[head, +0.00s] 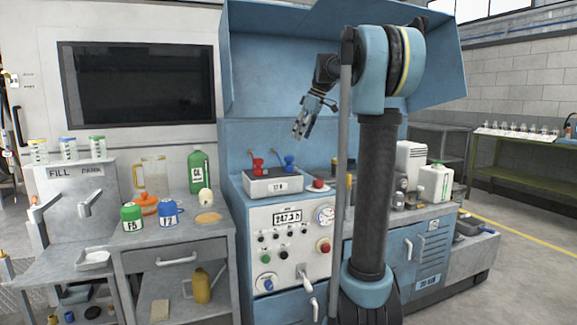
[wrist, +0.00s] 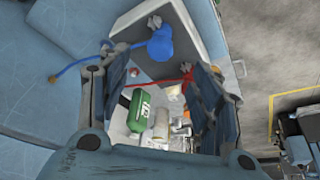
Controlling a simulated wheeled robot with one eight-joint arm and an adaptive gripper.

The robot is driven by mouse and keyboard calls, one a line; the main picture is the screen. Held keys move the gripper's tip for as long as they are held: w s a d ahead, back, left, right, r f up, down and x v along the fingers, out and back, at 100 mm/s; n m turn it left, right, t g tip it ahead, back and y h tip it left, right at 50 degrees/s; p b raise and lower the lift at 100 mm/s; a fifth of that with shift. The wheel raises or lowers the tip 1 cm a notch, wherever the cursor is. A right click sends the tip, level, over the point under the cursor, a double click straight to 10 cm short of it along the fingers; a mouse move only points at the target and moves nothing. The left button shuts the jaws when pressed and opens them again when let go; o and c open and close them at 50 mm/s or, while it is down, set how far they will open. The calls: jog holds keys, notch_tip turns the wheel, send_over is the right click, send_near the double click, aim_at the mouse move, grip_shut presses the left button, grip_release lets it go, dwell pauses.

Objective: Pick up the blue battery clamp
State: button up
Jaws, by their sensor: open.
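The blue battery clamp (head: 289,162) stands on top of the grey 12 V box (head: 272,184) on the bench, to the right of the red clamp (head: 257,165). In the wrist view the blue clamp (wrist: 160,46) is above the space between the fingers, with its blue cable running left. My gripper (head: 300,130) is in the air above the box, a little higher than the blue clamp and apart from it. In the wrist view my gripper (wrist: 165,90) has its fingers spread wide with nothing held. Part of the red clamp (wrist: 187,80) shows near the right finger.
A red knob (head: 318,185) sits right of the box. Blue panels rise behind and above the bench. A white jug (head: 435,182) stands to the right.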

aim_at(291, 156)
jog(key=x, duration=0.8)
jog(key=shift+a+x, duration=0.2)
jog(key=shift+x, duration=2.4)
jog(key=shift+r, duration=0.1)
jog(key=c, duration=1.2)
